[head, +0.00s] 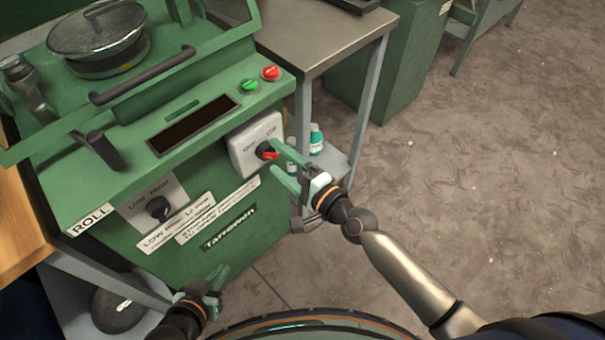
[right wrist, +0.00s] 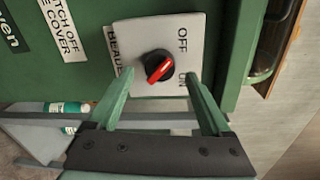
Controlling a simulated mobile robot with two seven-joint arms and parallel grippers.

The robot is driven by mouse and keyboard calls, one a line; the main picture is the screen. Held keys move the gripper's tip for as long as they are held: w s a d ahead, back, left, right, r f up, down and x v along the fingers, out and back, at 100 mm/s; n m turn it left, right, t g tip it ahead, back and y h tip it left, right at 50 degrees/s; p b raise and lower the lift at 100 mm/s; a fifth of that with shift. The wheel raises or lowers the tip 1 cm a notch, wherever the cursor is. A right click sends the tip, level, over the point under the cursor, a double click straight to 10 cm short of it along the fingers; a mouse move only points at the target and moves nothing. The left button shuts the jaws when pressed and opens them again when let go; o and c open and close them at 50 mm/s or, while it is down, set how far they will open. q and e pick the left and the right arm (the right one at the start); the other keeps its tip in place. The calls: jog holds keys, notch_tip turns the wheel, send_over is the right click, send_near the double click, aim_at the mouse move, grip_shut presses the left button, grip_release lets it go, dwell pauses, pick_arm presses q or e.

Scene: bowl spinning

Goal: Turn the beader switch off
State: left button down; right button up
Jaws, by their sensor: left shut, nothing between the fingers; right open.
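The beader switch (head: 262,149) is a black round knob with a red handle on a white plate (head: 243,150) on the green machine's front. In the right wrist view the knob (right wrist: 158,67) shows its red handle slanting from lower left to upper right. "OFF" is printed upper right of it; another label below that is partly hidden by a finger. My right gripper (head: 276,157) is open, its fingers either side of the knob; in the right wrist view its fingertips (right wrist: 160,76) look apart from it. My left gripper (head: 213,284) is shut and empty, low before the machine.
The green machine (head: 225,230) carries a lidded pan (head: 100,35), green (head: 249,86) and red (head: 270,73) buttons and a low/high knob (head: 159,208). A metal table (head: 315,40) stands beside it, with bottles (head: 316,138) on its lower shelf. The floor at right is clear.

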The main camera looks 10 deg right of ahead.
pick_arm(q)
jog(key=shift+w, duration=0.15)
pick_arm(e)
jog(key=v, duration=1)
jog(key=shift+s, duration=0.15)
jog(key=shift+d+r, duration=0.1)
jog(key=s+d+f+n+g+h, duration=0.2)
jog(key=s+d+f+n+h, duration=0.15)
jog(key=f+n, duration=0.35)
jog(key=s+d+f+n+g+h, duration=0.2)
jog(key=s+f+n+g+h, duration=0.1)
jog(key=s+f+n, duration=0.3)
pick_arm(q)
notch_tip(320, 180, up, 13)
jog(key=s+a+p, duration=0.1)
jog(key=a+p, duration=0.2)
jog(key=p, duration=1.4)
jog(key=shift+s+n+y, duration=0.2)
jog(key=shift+n+y, duration=0.2)
pick_arm(e)
jog(key=s+d+r+n+h, duration=0.1)
jog(key=d+r, duration=0.2)
jog(key=r, duration=0.9)
jog(key=shift+d+r+n, duration=0.15)
jog(key=shift+d+n, duration=0.1)
jog(key=shift+n, duration=0.15)
